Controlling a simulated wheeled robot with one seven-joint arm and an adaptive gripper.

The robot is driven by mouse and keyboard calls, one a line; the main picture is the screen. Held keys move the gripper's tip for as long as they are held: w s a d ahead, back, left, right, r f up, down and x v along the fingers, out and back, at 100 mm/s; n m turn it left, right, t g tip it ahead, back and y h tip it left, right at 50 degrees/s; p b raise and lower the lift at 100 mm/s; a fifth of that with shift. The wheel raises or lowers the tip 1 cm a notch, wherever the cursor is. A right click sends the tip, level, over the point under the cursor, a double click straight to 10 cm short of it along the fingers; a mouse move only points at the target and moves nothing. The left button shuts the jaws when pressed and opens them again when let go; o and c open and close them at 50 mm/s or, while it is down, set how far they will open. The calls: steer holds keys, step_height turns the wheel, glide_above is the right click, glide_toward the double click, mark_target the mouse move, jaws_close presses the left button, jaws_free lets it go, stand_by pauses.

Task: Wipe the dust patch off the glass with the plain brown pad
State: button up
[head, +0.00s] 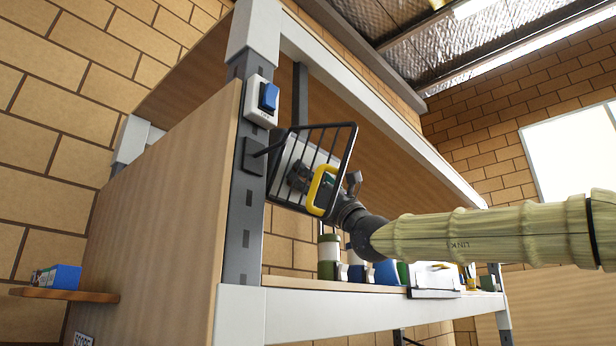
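My gripper (318,183) reaches in from the right and is at the black wire rack (345,150) on the grey post. The bars and a yellow loop (316,188) partly cover its fingers, so I cannot tell whether they are open or shut. A small green bit shows beside the fingers; I cannot tell what it is. I cannot make out the plain brown pad, the glass or the dust patch in this view.
A blue switch (269,96) sits on the post above the rack. Several jars (328,262) and a white card (437,275) are on the shelf (300,281) below. A blue box (65,277) rests on a small wooden ledge (95,297) at left.

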steer(key=w+d+p, duration=0.1)
steer(key=w+d, duration=0.3)
steer(key=w, duration=0.2)
steer(key=shift+w+d+p, duration=0.15)
steer(key=shift+d+p, duration=0.15)
steer(key=shift+p, duration=0.1)
stand_by(0.5)
steer(key=shift+f+b, duration=0.2)
steer(key=shift+b, duration=0.2)
steer(key=shift+a, duration=0.15)
